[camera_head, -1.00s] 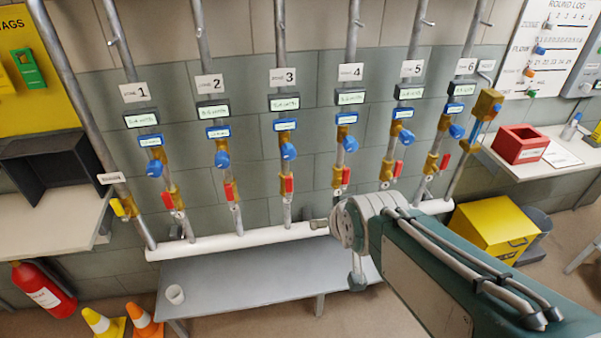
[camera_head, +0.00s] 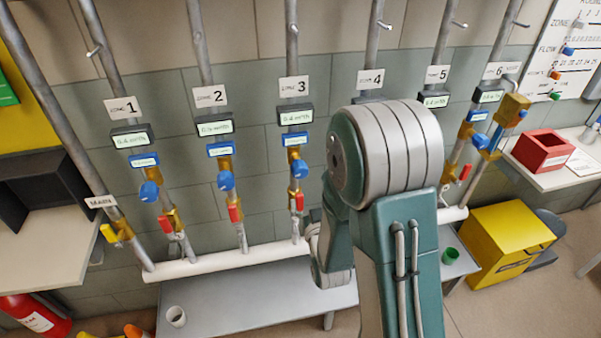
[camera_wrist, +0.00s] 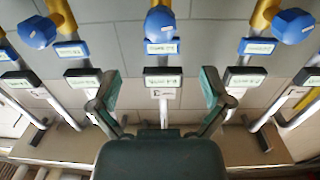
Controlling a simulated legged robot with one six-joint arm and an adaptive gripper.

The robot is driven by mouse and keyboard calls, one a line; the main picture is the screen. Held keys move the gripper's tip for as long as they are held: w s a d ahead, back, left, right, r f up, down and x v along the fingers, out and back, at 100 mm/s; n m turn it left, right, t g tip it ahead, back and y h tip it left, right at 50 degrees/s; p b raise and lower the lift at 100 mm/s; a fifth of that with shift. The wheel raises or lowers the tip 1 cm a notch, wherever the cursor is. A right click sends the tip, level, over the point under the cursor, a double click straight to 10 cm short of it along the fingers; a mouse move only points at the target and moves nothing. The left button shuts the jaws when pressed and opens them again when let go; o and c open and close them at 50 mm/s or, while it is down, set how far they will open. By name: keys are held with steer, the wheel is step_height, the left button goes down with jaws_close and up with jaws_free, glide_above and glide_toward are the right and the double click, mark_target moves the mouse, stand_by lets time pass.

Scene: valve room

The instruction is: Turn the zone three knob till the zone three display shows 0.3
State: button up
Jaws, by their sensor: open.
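The zone three pipe carries a sign with 3 (camera_head: 294,87) and a dark-framed display (camera_head: 295,114) below it. Its small text looks like 0.4, but I cannot read it surely. A small blue-framed label (camera_head: 295,139) and the blue zone three knob (camera_head: 299,169) are beneath, with a red lever (camera_head: 299,202) lower down. In the wrist view, the pictures run upside down: a blue knob (camera_wrist: 160,22) is at top centre and a display (camera_wrist: 163,78) lies below it. My gripper (camera_wrist: 158,92) is open and empty, its fingers either side of that display, apart from the knob.
Similar blue knobs flank it on zone 2 (camera_head: 226,181) and zone 1 (camera_head: 149,191). My arm covers much of zones 4 and 5.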

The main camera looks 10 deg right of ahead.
mark_target(301, 174)
steer(key=w, duration=1)
steer(key=shift+w+d+f, duration=0.1)
steer(key=shift+w, duration=0.25)
steer(key=c, duration=1.2)
